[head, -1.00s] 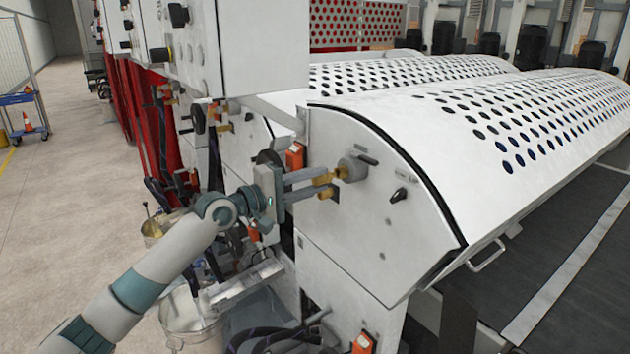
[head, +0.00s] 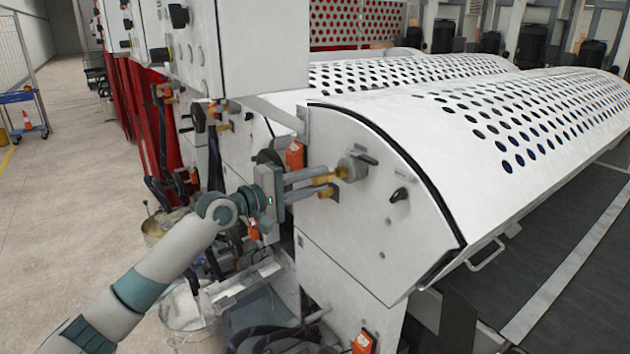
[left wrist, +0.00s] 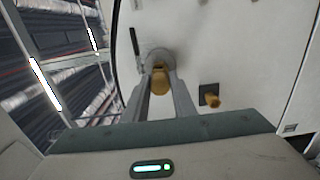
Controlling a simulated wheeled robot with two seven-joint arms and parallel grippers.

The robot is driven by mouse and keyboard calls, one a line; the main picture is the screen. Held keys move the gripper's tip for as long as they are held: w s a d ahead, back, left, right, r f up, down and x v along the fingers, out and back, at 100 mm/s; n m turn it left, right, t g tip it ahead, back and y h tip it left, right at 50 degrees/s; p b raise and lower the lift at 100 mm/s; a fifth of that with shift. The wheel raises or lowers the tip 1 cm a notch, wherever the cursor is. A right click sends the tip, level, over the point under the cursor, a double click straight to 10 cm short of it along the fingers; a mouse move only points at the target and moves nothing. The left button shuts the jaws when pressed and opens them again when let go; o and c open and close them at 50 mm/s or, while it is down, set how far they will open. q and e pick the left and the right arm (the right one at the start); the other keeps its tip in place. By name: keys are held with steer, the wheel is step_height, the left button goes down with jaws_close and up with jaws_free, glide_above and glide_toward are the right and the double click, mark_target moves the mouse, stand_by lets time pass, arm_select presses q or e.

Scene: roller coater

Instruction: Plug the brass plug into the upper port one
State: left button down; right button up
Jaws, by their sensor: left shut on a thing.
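My left gripper (head: 322,184) is in front of the white machine's end panel, its two grey fingers shut on the brass plug (head: 325,179). In the left wrist view the plug (left wrist: 160,82) sits between the fingertips, in line with a round grey port (left wrist: 158,57). This upper port (head: 355,167) shows in the head view just beyond the plug's tip. The plug points at it; I cannot tell whether it is seated. A second brass fitting (left wrist: 213,101) on a dark square plate sits beside it in the left wrist view, clear of the fingers. My right gripper is out of view.
A dark lever is by the upper port and a black knob (head: 399,195) is to its right. A perforated white cover (head: 480,110) curves over the machine. Hoses and a bucket (head: 190,315) crowd the space below my left arm.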

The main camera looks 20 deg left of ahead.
arm_select(q)
steer(key=shift+w+d, duration=0.35)
steer(key=shift+w, duration=0.1)
steer(key=shift+w+d, duration=0.3)
steer(key=shift+w, duration=0.05)
stand_by(0.4)
steer(key=shift+w+d+p, duration=0.15)
steer(key=shift+w+p, duration=0.1)
steer(key=shift+p, duration=0.05)
steer(key=c, duration=1.4)
jaws_free()
steer(key=shift+s, duration=0.1)
